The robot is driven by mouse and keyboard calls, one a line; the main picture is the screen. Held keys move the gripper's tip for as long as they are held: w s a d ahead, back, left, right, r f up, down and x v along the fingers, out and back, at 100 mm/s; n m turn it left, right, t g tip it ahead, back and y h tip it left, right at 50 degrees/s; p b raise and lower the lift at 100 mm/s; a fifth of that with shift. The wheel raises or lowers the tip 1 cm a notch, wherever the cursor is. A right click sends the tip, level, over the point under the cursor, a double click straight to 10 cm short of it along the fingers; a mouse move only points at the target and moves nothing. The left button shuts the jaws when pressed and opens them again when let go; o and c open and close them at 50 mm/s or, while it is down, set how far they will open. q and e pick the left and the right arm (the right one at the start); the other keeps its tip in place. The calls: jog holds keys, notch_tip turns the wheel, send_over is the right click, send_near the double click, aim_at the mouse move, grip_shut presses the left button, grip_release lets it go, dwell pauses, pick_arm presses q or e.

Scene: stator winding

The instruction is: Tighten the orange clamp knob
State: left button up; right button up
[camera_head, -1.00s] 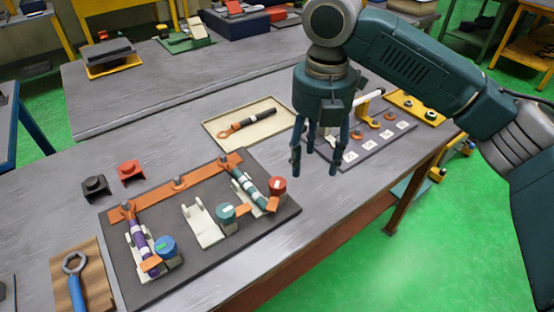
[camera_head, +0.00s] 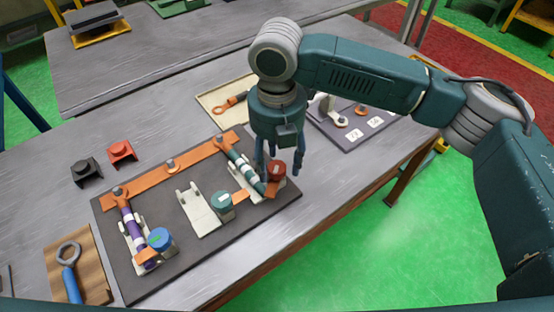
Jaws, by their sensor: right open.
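The orange-red clamp knob (camera_head: 277,171) stands at the right end of the dark board (camera_head: 180,262), with a pale mark on top. Beside it a teal banded cable (camera_head: 243,167) lies in a white cradle, its orange end lug (camera_head: 270,189) at the knob's foot. My right gripper (camera_head: 281,168) points down, open, with its fingertips on either side of the knob in the picture. I cannot tell whether they touch it; the gripper body hides part of the area behind. My left gripper is not in view.
A teal knob (camera_head: 221,202) and a blue knob (camera_head: 160,240) stand on the same board. An orange bar (camera_head: 150,182) runs along its back. The table's front right is clear.

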jog(key=shift+s+f, duration=0.1)
jog(key=shift+f, duration=0.15)
jog(key=c, duration=1.2)
jog(key=shift+r+p, duration=0.15)
jog(key=shift+p, duration=0.45)
jog(key=m+p, duration=0.4)
jog(key=p, duration=0.3)
jog(key=shift+r+m, duration=0.15)
jog(key=shift+m, duration=0.25)
jog(key=shift+w+f+m+p, duration=0.2)
jog(key=shift+m+p, duration=0.7)
jog(key=shift+p, duration=0.1)
